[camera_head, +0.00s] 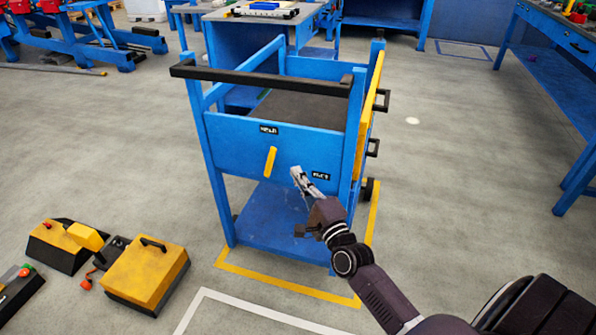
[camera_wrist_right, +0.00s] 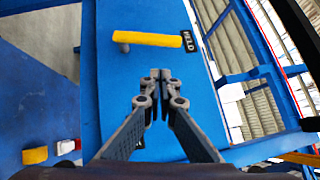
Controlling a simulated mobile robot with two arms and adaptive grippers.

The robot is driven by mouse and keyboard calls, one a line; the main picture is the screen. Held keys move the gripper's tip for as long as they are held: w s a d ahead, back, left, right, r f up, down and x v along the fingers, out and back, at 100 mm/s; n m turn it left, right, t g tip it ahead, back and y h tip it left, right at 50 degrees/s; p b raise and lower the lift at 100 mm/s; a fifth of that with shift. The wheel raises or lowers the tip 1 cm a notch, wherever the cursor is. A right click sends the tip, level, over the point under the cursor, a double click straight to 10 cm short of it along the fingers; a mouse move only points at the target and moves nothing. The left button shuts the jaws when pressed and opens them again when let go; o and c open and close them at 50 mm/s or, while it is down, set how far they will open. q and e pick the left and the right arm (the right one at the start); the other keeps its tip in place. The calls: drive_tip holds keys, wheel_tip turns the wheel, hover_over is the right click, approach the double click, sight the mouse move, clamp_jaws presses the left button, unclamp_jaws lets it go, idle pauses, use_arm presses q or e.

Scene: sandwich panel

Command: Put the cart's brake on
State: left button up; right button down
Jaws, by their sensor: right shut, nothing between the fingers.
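The blue cart (camera_head: 235,135) stands on the floor with a black push bar (camera_head: 262,80) at its near end. A yellow lever (camera_head: 270,162) on its near panel stands nearly upright, its upper end toward a small black label (camera_head: 268,129). A second black label (camera_head: 320,175) is to the lower right. In the right wrist view the lever (camera_wrist_right: 148,38) points at a label (camera_wrist_right: 189,41) that seems to read HELD. My right gripper (camera_head: 297,172) is shut and empty, close to the panel, right of the lever and apart from it. My left gripper is not in view.
Yellow floor tape (camera_head: 285,286) runs around the cart. Yellow-and-black units (camera_head: 148,272) sit on the floor at the lower left. A blue workbench (camera_head: 562,90) stands at the right, and a table (camera_head: 250,14) stands behind the cart. Grey floor is open on both sides.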

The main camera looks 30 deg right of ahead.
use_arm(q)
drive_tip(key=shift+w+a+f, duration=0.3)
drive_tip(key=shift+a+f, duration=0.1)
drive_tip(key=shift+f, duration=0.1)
use_arm(e)
drive_tip(key=s+a+f, duration=0.1)
drive_tip(key=s, duration=0.6)
drive_tip(key=shift+s+f, duration=0.25)
drive_tip(key=shift+s, duration=0.15)
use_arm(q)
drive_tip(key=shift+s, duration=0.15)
use_arm(e)
drive_tip(key=shift+a, duration=0.1)
